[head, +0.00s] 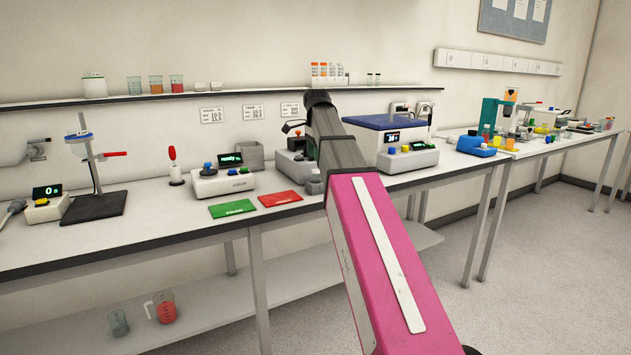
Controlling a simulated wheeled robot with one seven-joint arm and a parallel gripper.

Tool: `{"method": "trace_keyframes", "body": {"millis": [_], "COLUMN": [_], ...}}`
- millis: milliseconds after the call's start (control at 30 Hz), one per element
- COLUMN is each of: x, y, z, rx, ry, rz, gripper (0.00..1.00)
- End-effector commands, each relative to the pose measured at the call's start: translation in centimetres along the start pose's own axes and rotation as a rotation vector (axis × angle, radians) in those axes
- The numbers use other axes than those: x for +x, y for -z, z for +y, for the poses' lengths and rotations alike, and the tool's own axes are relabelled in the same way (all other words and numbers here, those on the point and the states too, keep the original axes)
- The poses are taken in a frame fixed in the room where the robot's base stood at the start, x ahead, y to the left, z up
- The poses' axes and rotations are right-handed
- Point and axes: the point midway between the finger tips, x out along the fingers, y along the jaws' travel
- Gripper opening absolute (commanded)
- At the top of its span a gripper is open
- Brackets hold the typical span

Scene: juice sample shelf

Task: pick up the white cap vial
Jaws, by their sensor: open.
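Two small vials (374,79) stand on the wall shelf, right of a white rack (330,81). They look dark or greenish with paler tops, too small to tell whether either cap is white. The rack holds several vials (323,69) with mostly orange caps. I cannot pick out a white cap vial for certain. My pink and dark grey arm reaches from the bottom right up toward the shelf. Its dark end is just below and in front of the rack. My gripper's jaws do not show; they seem hidden behind the arm.
The wall shelf (215,93) also holds a white-lidded jar (93,86) and several beakers (155,84). Below, the bench (150,222) carries a stand (93,180), instruments, a green mat (232,208) and a red mat (280,198). A blue-lidded machine (392,138) stands right of my arm.

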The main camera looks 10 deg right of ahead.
Motion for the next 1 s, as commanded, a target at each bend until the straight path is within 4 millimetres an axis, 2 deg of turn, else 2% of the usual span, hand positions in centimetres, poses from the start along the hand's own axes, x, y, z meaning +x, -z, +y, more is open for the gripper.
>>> {"method": "trace_keyframes", "body": {"millis": [67, 333, 600, 867, 900, 967, 1000], "x": [1.1, 2.8, 6.3, 6.7, 6.7, 6.7, 6.7], "y": [0.0, -0.1, -0.2, -0.1, -0.1, -0.1, -0.1], "z": [0.1, 0.0, 0.0, -0.1, -0.1, -0.1, -0.1], "rx": [0.000, -0.001, -0.001, -0.001, -0.001, -0.001, -0.001], "ry": [0.000, 0.000, 0.000, 0.001, 0.001, 0.001, 0.001], "rz": [0.000, 0.000, 0.000, 0.000, 0.000, 0.000, 0.000], "gripper": [0.61, 0.61, 0.61, 0.61, 0.55, 0.35, 0.22]}}
